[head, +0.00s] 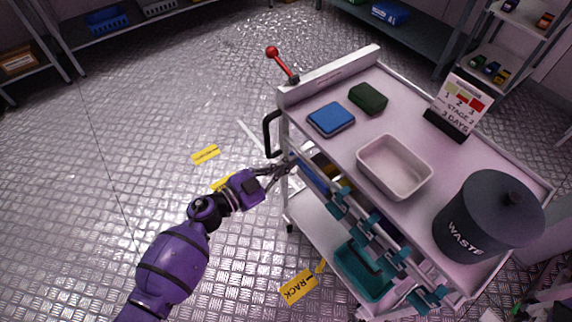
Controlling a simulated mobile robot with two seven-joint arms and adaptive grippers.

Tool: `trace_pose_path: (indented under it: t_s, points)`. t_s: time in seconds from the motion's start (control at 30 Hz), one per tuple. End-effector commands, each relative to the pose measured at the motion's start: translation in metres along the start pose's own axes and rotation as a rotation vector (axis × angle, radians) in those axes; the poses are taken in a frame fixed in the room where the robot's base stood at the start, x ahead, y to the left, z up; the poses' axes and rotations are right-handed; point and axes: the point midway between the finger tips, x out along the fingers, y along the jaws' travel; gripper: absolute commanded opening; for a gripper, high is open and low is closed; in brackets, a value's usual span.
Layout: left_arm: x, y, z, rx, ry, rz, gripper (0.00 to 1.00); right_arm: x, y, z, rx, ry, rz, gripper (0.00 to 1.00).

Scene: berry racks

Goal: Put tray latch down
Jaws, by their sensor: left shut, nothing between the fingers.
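A lever with a red ball knob (272,51) sticks up and outward at the far left corner of the white cart (345,140). I cannot tell for certain whether this lever is the tray latch. Several teal clips (371,244) line the cart's long front side below the top. My left gripper (287,166) is shut and empty beside the cart's near left corner, just below the black handle (268,133). I cannot tell whether its fingertips touch the cart.
On the cart top are a blue pad (331,119), a green block (368,98), an empty white tray (394,167), a stage sign (459,104) and a dark WASTE bin (487,217). A teal bin (362,271) sits below.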

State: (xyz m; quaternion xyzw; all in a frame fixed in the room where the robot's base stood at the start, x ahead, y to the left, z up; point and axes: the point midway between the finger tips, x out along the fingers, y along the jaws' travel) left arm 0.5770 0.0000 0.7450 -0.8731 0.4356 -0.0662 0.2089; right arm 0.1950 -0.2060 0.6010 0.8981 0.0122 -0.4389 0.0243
Motion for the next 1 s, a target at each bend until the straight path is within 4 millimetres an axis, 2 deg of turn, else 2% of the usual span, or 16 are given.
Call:
trace_pose_path:
  t_s: [0.37,0.57,0.8,1.0]
  points:
    - [0.0,0.0,0.007,-0.065,-0.002,0.006,0.0,-0.007,0.002,0.008,0.004,-0.016,0.005,0.62]
    - [0.001,0.0,0.014,-0.13,-0.002,0.011,0.0,-0.008,0.002,0.005,0.005,-0.013,0.005,0.62]
    - [0.002,0.004,0.032,-0.305,-0.003,0.024,0.0,-0.009,0.002,-0.003,0.006,-0.001,0.004,0.62]
    - [0.004,0.013,0.052,-0.498,-0.004,0.038,0.0,-0.009,0.001,-0.002,0.006,-0.003,0.003,0.62]
